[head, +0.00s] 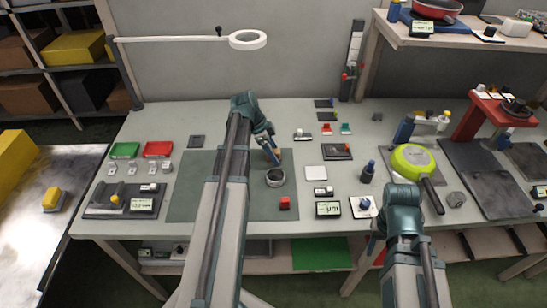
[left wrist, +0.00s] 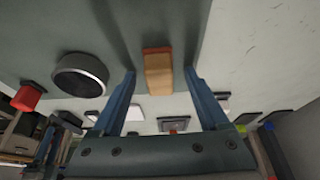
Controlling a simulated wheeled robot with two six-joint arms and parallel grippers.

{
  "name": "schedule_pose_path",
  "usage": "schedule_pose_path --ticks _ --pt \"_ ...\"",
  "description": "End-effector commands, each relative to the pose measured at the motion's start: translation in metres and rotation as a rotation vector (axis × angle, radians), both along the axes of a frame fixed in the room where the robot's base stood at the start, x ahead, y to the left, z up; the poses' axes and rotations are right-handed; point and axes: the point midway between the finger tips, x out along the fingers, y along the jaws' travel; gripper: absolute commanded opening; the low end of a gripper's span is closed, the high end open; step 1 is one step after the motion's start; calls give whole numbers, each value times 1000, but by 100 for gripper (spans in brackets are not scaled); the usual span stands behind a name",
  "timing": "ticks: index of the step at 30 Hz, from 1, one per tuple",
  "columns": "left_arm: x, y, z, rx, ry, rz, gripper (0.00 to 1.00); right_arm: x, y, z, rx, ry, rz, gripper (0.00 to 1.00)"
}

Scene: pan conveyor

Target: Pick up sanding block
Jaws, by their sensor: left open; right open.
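The sanding block is most likely the small tan block with a reddish end (left wrist: 158,74) on the green-grey mat in the left wrist view. In the head view only an orange-tan bit of it (head: 279,154) shows beside my left gripper (head: 273,156). In the left wrist view the left gripper (left wrist: 160,74) is open, its two blue fingers one on either side of the block, with gaps to both. Whether the fingertips are down at the block's height I cannot tell. My right gripper (head: 373,243) is open and empty at the table's front edge, far from the block.
A dark round cup (head: 275,178) stands close to the block on the mat (head: 190,190). A red cube (head: 285,203) sits at the mat's front edge. A white square (head: 316,173) lies to the right. A green pan (head: 413,160) is near my right arm.

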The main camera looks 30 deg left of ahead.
Motion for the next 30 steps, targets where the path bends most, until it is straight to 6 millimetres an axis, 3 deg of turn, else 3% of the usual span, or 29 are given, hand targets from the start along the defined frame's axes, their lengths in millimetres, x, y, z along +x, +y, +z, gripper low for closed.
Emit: schedule_pose_path --ticks 2,14,30 --pt "0 0 1 0 0 0 72 0 0 1 0 0 0 50" --pt "0 0 0 0 0 0 0 0 0 0 0 0 0 50" --pt "0 0 5 0 0 0 0 0 0 5 0 0 0 50"
